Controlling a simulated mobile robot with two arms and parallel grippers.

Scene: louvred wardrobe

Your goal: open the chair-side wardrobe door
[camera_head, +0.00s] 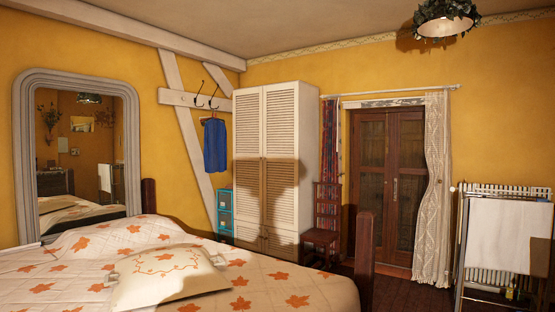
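A tall white louvred wardrobe (272,92) stands against the back wall, in the corner. It has two louvred doors, both shut. The chair-side door (281,128) is the right one, next to a dark wooden chair (326,208). The left door (248,130) is beside it. A shadow falls across the middle of both doors. Small knobs seem to show near the bottom, but they are too small to make out well. Neither of my grippers is in view.
A bed (250,285) with a leaf-patterned cover and a pillow (165,275) fills the front left. Its dark post (365,255) stands before the chair. A blue shelf unit (226,211) is left of the wardrobe. A drying rack (460,250) stands right; dark floor (405,294) shows between.

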